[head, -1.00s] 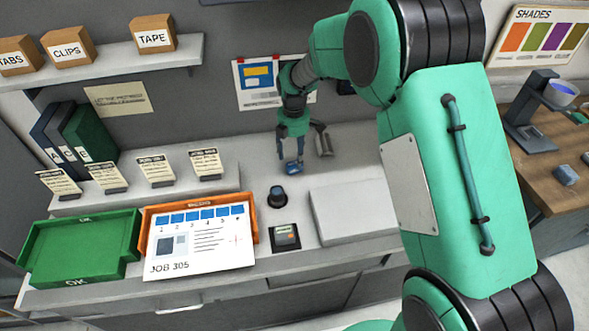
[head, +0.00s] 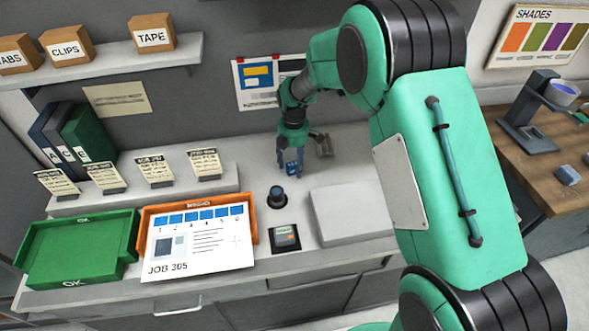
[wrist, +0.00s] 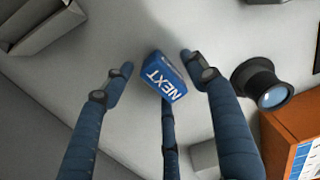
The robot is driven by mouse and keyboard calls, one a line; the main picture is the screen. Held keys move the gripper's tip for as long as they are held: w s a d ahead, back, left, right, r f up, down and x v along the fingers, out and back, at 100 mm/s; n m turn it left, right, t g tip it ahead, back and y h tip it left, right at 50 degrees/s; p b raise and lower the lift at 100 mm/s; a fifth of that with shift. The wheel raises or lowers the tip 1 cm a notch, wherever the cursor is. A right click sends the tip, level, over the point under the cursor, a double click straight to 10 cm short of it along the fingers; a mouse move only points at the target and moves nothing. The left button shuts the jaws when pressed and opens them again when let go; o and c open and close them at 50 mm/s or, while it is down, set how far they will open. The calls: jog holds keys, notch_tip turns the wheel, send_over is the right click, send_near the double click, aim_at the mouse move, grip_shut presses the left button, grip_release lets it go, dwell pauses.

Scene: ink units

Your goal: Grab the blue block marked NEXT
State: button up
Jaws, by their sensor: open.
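The blue block (wrist: 158,72) with white lettering NEXT lies on the grey worktop in the wrist view. In the head view it is a small blue shape (head: 291,168) at the gripper, partly hidden by the fingers. My gripper (wrist: 157,66) is open, with one finger to the left of the block, one to the right, and a third below it in the picture. Gaps show between the block and the left and right fingertips. The third finger's tip is hidden by the block, so contact there cannot be told. In the head view my gripper (head: 290,160) points down at the worktop.
A grey flat panel (head: 345,213) is to the right. An orange tray (head: 147,218) with a JOB sheet and a green tray (head: 75,258) are at left.

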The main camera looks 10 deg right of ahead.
jog(key=shift+f, duration=0.25)
dwell(0.4)
jog(key=c, duration=1.3)
